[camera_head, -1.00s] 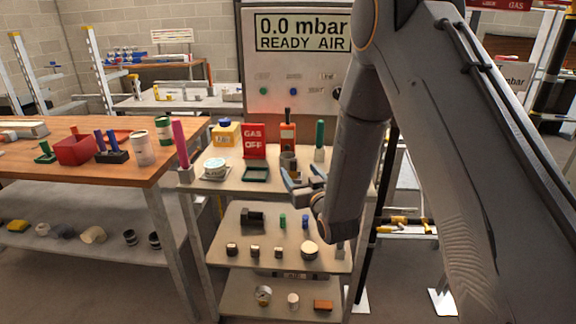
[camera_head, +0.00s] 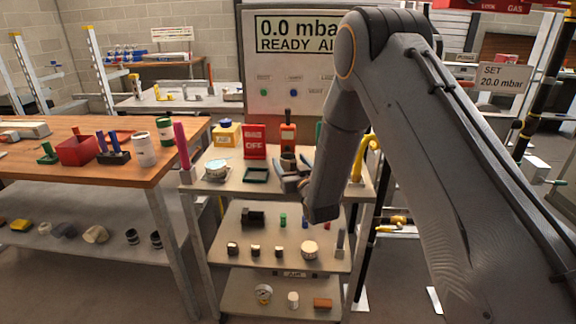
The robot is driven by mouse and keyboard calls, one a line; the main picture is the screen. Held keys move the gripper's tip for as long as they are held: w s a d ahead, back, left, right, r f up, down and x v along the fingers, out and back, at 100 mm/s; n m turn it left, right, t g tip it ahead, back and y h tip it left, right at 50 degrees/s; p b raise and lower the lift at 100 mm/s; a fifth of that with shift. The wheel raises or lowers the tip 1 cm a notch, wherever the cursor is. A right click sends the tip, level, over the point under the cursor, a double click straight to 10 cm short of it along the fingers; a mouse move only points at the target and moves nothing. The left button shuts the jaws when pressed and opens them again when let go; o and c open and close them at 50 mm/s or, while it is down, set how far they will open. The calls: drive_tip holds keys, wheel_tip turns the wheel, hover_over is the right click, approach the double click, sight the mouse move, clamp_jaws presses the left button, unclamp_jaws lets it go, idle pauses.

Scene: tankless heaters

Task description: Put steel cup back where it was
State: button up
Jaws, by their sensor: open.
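A small grey-brown cup (camera_head: 288,160), which looks like the steel cup, stands upright on the top shelf of the metal cart (camera_head: 225,184), in front of an orange handheld device (camera_head: 288,135). My gripper (camera_head: 292,172) is open at the front of this shelf, its fingers pointing away from me toward the cup. The fingers hide the cup's lower part. I cannot tell whether they are around it or only in front of it, or whether they touch it.
A red "GAS OFF" sign (camera_head: 255,142) and a dark green tray (camera_head: 256,176) are left of the cup. A white round container (camera_head: 216,169) and a yellow bottle (camera_head: 226,134) are farther left. A yellow pipe (camera_head: 359,158) is right of my arm. Lower shelves hold small parts.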

drive_tip(key=c, duration=1.3)
drive_tip(key=shift+r, duration=0.1)
drive_tip(key=shift+c, duration=0.2)
